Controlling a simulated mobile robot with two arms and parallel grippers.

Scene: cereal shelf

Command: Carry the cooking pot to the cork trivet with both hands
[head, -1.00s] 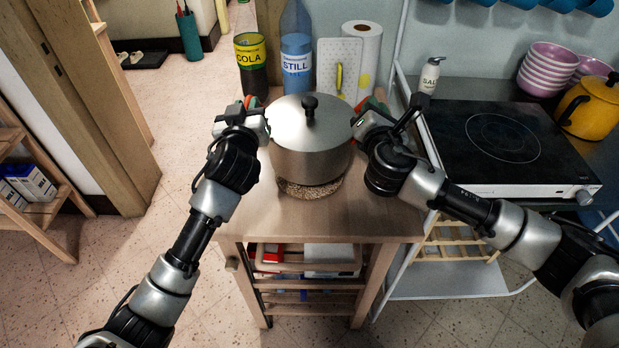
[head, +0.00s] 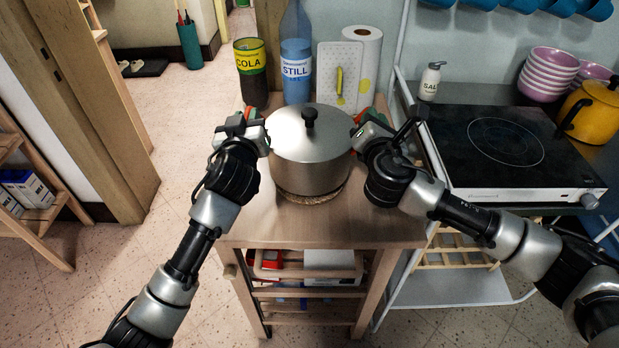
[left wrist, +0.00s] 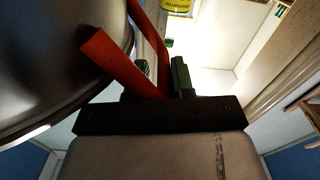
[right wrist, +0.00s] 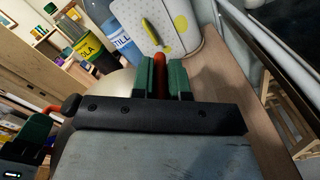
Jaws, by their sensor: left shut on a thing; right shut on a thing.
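The steel cooking pot (head: 310,160), with its lid and black knob on, is upright above the wooden cart top. The cork trivet (head: 312,199) is directly under it; only its front edge shows, and I cannot tell whether the pot touches it. My left gripper (head: 246,119) is shut on the pot's left red handle, which shows in the left wrist view (left wrist: 112,62). My right gripper (head: 364,120) is shut on the right red handle, seen between green fingers in the right wrist view (right wrist: 160,68).
Behind the pot stand a cola bottle (head: 250,75), a still-water bottle (head: 296,65), a white cutting board (head: 345,62) and a paper roll (head: 369,50). A hob (head: 505,145) and yellow pot (head: 596,115) are at right. The cart's front top is clear.

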